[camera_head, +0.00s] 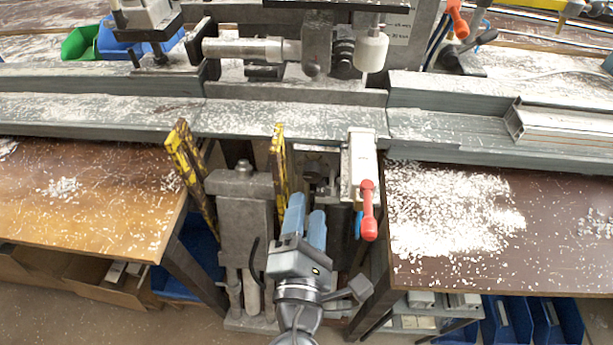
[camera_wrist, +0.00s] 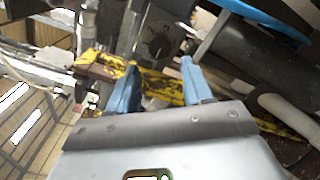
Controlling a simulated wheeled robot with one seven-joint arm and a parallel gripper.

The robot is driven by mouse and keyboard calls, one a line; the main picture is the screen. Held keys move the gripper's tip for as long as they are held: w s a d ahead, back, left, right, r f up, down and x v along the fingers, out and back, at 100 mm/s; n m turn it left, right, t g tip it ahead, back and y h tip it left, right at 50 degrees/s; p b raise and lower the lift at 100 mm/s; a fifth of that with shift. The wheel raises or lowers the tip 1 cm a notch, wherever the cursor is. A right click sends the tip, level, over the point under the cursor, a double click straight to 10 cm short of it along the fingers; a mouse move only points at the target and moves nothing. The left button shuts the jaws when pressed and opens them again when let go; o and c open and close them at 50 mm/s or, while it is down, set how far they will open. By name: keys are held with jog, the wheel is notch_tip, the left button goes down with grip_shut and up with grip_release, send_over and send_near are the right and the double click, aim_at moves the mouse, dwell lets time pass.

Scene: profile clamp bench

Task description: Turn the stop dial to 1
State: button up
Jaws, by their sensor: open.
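The stop dial (camera_wrist: 158,42) shows in the wrist view as a small round dark-grey face with pale marks, on a dark grey part just beyond my fingertips. In the head view I cannot pick the dial out clearly. My gripper (camera_head: 307,207) is open and empty, with blue fingers pointing up toward the machine under the bench rail. In the wrist view the gripper (camera_wrist: 158,66) has its fingers spread to either side below the dial, apart from it.
Yellow-and-black bars (camera_head: 279,160) (camera_head: 190,165) flank a grey column (camera_head: 245,205) left of my gripper. A red-handled lever (camera_head: 368,210) hangs close at the right. The metal rail (camera_head: 290,118) crosses above. Wooden tables stand left (camera_head: 110,190) and right (camera_head: 560,260), strewn with pale chips.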

aim_at(311, 178)
jog(key=w+p, duration=0.1)
jog(key=w, duration=0.6)
jog(key=shift+w+d, duration=0.15)
jog(key=shift+w, duration=0.05)
jog(key=shift+c, duration=0.3)
jog(key=c, duration=0.7)
jog(key=shift+f, duration=0.1)
